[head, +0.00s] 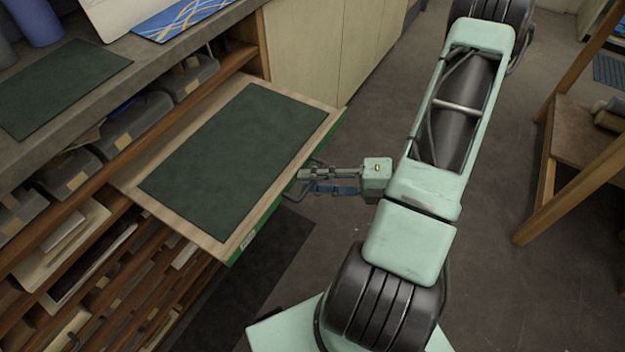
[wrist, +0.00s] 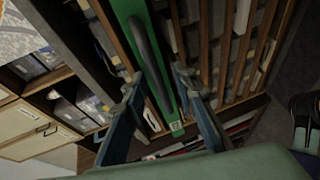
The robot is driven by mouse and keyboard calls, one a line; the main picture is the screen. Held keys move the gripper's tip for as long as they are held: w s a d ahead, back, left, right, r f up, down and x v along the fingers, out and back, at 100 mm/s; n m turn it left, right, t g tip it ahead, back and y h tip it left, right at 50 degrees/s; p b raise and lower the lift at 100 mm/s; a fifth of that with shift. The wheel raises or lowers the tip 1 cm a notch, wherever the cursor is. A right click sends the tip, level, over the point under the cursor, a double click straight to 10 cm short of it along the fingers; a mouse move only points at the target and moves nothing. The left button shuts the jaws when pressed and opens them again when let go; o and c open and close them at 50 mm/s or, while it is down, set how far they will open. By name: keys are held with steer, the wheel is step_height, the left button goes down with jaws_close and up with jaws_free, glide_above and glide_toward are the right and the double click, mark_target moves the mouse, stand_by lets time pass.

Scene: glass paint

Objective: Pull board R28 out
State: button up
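A wide pale wooden board (head: 232,240) with a green front edge sticks out of the rack below the counter, over the floor. A dark green mat lies on it. A small label on its front edge is too small to read. The green edge also shows in the wrist view (wrist: 130,14), with a dark bar handle (wrist: 146,50) along it. My gripper (head: 308,174) is at the middle of that edge. In the wrist view its fingers (wrist: 157,82) stand apart on either side of the handle, with gaps visible. Contact with the handle cannot be made out.
The grey counter (head: 50,130) holds another dark green sheet (head: 62,85). Grey bins (head: 135,122) and more shelf slots with stored sheets lie around the board. A wooden stand (head: 560,180) is at the right.

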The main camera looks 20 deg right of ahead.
steer(key=v, duration=1.2)
steer(key=shift+w, duration=0.1)
